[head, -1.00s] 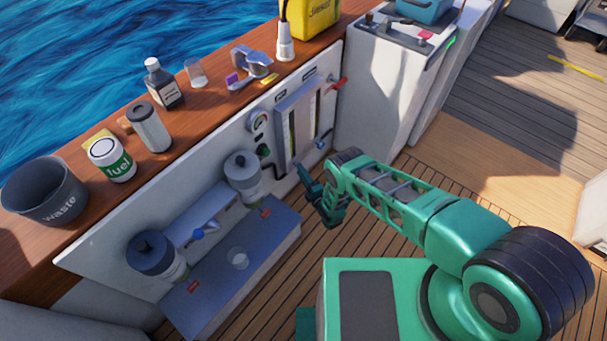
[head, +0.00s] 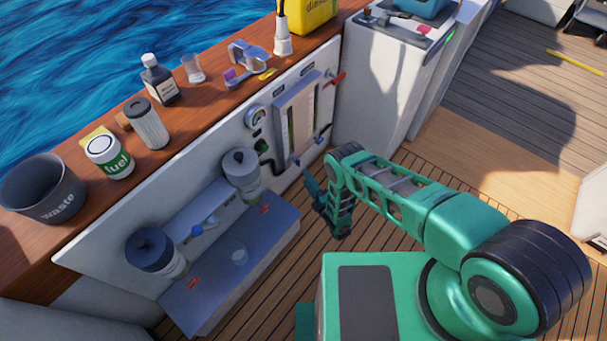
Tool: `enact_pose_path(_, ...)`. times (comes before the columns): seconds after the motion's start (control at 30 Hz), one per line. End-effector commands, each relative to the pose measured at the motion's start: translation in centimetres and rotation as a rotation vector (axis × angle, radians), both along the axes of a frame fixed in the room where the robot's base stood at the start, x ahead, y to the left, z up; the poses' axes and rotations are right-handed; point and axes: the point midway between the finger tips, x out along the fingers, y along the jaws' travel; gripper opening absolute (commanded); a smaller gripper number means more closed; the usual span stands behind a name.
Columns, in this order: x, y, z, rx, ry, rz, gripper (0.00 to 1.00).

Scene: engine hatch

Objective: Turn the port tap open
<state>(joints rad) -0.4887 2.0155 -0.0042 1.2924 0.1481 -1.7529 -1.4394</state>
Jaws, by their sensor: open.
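The white panel (head: 222,150) on the side of the wooden ledge carries a gauge board (head: 297,118) with two upright sight tubes. A small blue-handled tap (head: 319,140) sits at the board's lower right. Another small dark blue tap (head: 297,162) shows at its lower left. A red lever (head: 337,79) sticks out at the upper right. The labels are too small to read, so I cannot tell which tap is the port one. My green gripper (head: 316,192) is open and empty, hanging below and right of the board, apart from the taps. Its fingers are partly hidden by its own wrist.
Two filter bowls (head: 241,170) (head: 152,250) with a blue lever (head: 207,224) between them stand above a grey step (head: 228,278). The ledge holds a waste bin (head: 42,190), a fuel can (head: 108,157) and bottles. A white cabinet (head: 378,95) stands right of the panel.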

Motion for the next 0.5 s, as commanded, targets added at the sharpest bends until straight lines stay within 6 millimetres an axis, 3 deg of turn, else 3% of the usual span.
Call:
enact_pose_path(0.2,-2.6,-1.5,-0.1,-0.002,0.001,0.0,0.53)
enact_pose_path(0.5,-3.3,-1.9,-0.1,0.0,0.001,0.0,0.53)
